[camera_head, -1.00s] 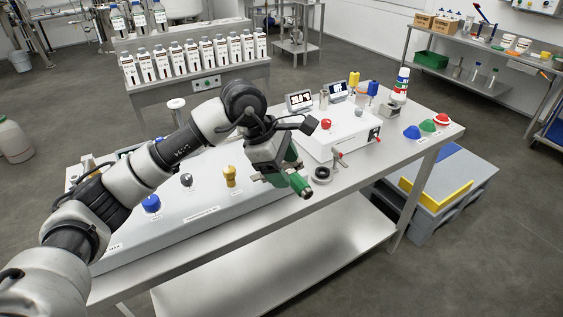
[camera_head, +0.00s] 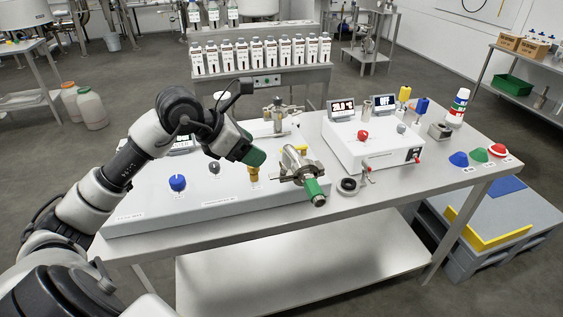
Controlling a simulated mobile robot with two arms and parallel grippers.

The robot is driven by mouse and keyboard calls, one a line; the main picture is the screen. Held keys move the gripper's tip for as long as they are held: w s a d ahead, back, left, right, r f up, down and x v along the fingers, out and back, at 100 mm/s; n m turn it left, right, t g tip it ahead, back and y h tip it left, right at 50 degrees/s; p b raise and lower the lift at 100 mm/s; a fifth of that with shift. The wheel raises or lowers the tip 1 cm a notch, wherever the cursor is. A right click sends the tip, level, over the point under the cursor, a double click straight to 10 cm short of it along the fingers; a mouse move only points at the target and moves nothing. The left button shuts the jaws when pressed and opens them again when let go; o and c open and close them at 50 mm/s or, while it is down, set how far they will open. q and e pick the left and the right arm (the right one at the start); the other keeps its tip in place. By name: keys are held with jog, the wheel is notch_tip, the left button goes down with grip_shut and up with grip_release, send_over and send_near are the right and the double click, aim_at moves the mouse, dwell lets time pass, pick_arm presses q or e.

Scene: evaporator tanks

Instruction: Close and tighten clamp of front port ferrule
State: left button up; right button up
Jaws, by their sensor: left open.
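The front port assembly (camera_head: 297,163) is a metal body with a clamp around it, standing at the front right of the white panel. A green collar (camera_head: 315,190) with a metal end points forward and down from it. Whether the clamp is closed or loose is too small to tell. My left gripper (camera_head: 256,156) is open and empty, left of and slightly above the port assembly, apart from it. Its green finger part shows, and the wrist hides some of the panel behind. My right gripper is out of view.
A blue knob (camera_head: 177,183), a grey knob (camera_head: 214,167) and a yellow fitting (camera_head: 253,173) stand on the white panel (camera_head: 150,210). A black ring (camera_head: 348,186) lies right of the port. A white control box (camera_head: 365,144) stands further right. The table's front edge is close.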

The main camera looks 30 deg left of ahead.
aim_at(282, 165)
pick_arm(q)
jog(key=p+x, duration=0.2)
jog(key=x, duration=0.7)
jog(key=shift+w+d, duration=0.1)
jog(key=shift+c, duration=0.3)
jog(key=c, duration=0.9)
jog(key=shift+a+f+m+g+h+b, duration=0.2)
jog(key=shift+m+g+h+b, duration=0.3)
jog(key=shift+m+b, duration=0.55)
jog(key=shift+w+a+m+g+h+b, duration=0.1)
jog(key=shift+w+m+g+h+b, duration=0.1)
jog(key=shift+m+g+h+b, duration=0.75)
jog(key=m+g+b, duration=0.1)
jog(key=m, duration=0.1)
jog(key=m+g+h+b, duration=0.1)
jog(key=m, duration=0.1)
jog(key=shift+w+r+m+g+b, duration=0.15)
jog(key=shift+w+m+g+b, duration=0.15)
jog(key=shift+m, duration=0.1)
jog(key=shift+w+m+g+h+b, duration=0.1)
jog(key=shift+m+g+h+b, duration=0.45)
jog(key=shift+m+g, duration=1.2)
jog(key=shift+m, duration=0.45)
